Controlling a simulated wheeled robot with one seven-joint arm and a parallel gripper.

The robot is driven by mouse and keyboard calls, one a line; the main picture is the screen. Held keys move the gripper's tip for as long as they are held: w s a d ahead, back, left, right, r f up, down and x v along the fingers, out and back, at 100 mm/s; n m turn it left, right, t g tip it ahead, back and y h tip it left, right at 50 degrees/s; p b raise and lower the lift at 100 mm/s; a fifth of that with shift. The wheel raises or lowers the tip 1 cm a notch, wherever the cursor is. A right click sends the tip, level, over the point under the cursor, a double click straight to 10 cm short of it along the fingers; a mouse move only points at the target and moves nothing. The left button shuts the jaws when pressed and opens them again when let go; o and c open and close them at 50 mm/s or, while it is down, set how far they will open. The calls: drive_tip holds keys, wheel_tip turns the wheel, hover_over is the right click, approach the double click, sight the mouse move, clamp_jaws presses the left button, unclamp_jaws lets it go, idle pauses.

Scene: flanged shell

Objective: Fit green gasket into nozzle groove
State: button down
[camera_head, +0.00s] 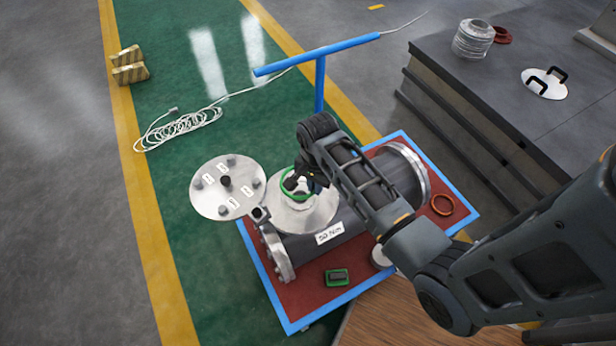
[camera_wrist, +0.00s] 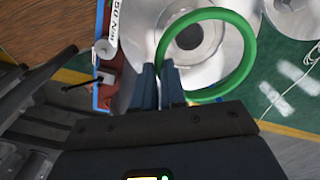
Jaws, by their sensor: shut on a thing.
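The green gasket (camera_head: 285,189) is a thin ring. My gripper (camera_head: 300,183) is shut on its near edge, and the ring shows large in the wrist view (camera_wrist: 246,38), with the fingertips (camera_wrist: 167,68) pinching its lower left rim. The nozzle (camera_head: 305,215) is a pale metal flanged stub on top of the dark grey shell (camera_head: 350,208). Its round flange and dark bore (camera_wrist: 188,38) lie behind the ring in the wrist view. The ring is over the nozzle and looks off-centre around the bore. I cannot tell whether it touches the flange. The groove is not clearly visible.
A round cover plate (camera_head: 222,205) with bolts stands left of the nozzle. The shell rests on a red bench top with a blue rim (camera_head: 265,285). A blue post (camera_head: 319,85) rises behind.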

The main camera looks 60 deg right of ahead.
drive_tip(key=shift+a, duration=0.1)
idle(0.3)
drive_tip(key=b, duration=0.3)
hover_over(315, 206)
drive_tip(key=shift+f, duration=2.85)
drive_tip(key=shift+p, duration=0.75)
drive_tip(key=shift+f+b, duration=0.85)
drive_tip(key=shift+f, duration=0.35)
drive_tip(key=c, duration=1.1)
unclamp_jaws()
drive_tip(key=shift+r, duration=3.9)
